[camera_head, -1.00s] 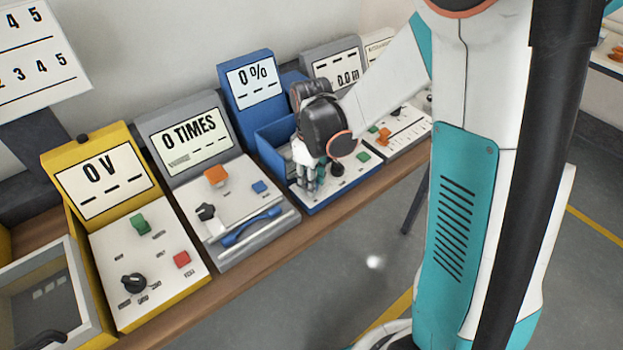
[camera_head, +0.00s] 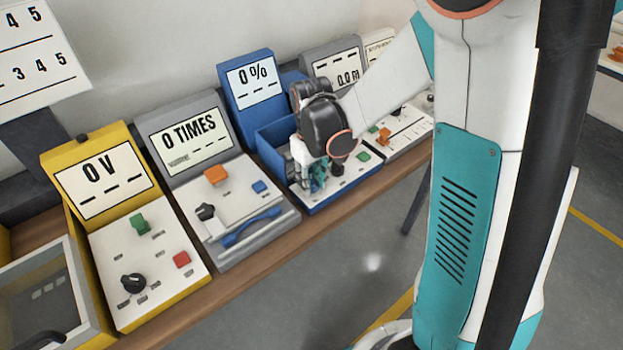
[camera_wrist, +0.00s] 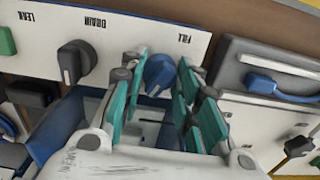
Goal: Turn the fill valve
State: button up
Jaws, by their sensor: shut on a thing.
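The fill valve is a round blue knob (camera_wrist: 159,72) below the label FILL on a white panel in the wrist view. My gripper (camera_wrist: 162,80) has its teal fingers on either side of this knob and is shut on it. The fingers partly hide the knob. In the head view my gripper (camera_head: 318,180) is low over the panel of the blue station (camera_head: 262,140). The knob is hidden there by the gripper. The blue station's display (camera_head: 252,79) reads 0 %.
A black DRAIN knob (camera_wrist: 74,61) and a green LEAK button (camera_wrist: 7,41) are beside the fill knob. A yellow station (camera_head: 130,225) is farther left.

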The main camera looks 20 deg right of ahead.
aim_at(312, 180)
jog(key=shift+m, duration=1.2)
jog(key=o, duration=1.1)
notch_tip(312, 180, up, 12)
jog(key=shift+f, duration=0.1)
